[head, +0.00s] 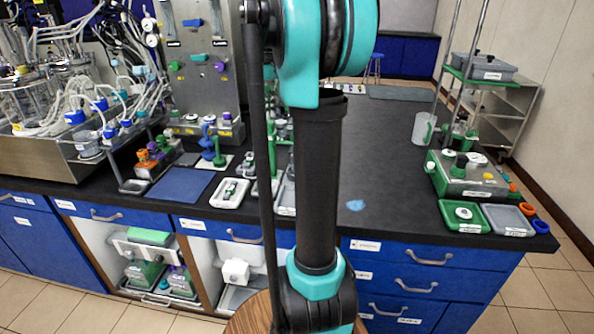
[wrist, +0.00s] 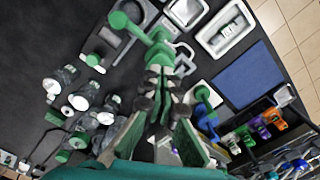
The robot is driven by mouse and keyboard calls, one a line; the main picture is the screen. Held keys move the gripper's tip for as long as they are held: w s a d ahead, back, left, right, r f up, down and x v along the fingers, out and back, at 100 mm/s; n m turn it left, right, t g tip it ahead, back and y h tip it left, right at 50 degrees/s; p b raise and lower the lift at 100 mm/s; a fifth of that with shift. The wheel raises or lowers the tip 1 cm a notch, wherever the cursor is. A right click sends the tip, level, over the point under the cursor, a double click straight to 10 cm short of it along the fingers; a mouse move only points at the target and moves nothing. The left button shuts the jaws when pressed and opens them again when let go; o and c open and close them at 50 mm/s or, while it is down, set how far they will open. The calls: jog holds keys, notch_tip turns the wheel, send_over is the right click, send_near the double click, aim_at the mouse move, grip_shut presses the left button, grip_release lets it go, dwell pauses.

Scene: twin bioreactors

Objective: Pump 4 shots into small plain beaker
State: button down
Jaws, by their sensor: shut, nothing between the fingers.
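In the wrist view my gripper (wrist: 160,92) is shut, with nothing seen between its fingers. It points at a green pump head with a long spout (wrist: 138,30), just beyond the fingertips; I cannot tell whether they touch. The pump's bottle is hidden below. Another green pump (wrist: 204,94) and a blue pump (wrist: 208,120) stand to the right; the blue pump (head: 207,140) and a green pump (head: 219,152) show in the head view, left of my arm. My gripper is not visible there. I cannot pick out the small plain beaker for certain.
Black bench (head: 385,165) is mostly clear between.

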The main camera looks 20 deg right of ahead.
aim_at(269, 121)
jog(key=shift+f, duration=1.85)
jog(key=shift+r, duration=1.95)
jog(key=shift+f, duration=0.1)
jog(key=shift+f, duration=1.8)
jog(key=shift+r, duration=1.9)
